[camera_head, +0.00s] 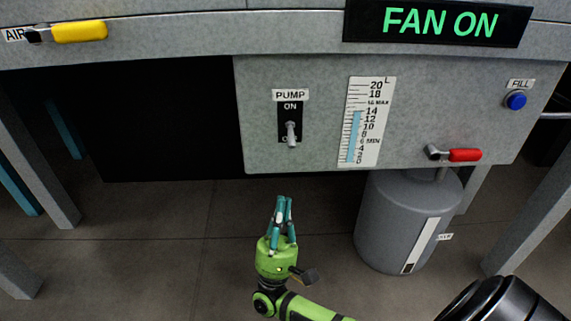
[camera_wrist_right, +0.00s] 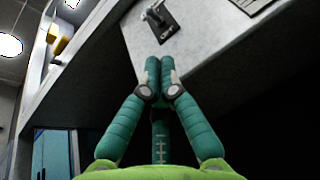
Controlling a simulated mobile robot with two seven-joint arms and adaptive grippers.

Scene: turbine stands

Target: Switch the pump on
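The pump switch (camera_head: 291,134) is a metal toggle on a black plate under a PUMP label (camera_head: 290,95), on the grey panel. Its lever points down, covering the lower marking, with ON printed above. My right gripper (camera_head: 283,200) is below the panel's lower edge, under the switch and apart from it, fingers pointing up. In the right wrist view the fingertips (camera_wrist_right: 162,62) meet with nothing between them, and the switch (camera_wrist_right: 158,17) shows beyond them at the top. My left gripper is not in view.
The panel also carries a level gauge (camera_head: 367,121), a blue FILL button (camera_head: 516,100) and a red-handled valve (camera_head: 464,155). A grey tank (camera_head: 396,225) stands below. A yellow AIR handle (camera_head: 79,31) is at upper left. A FAN ON display (camera_head: 438,22) is above. Space around my right gripper is clear.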

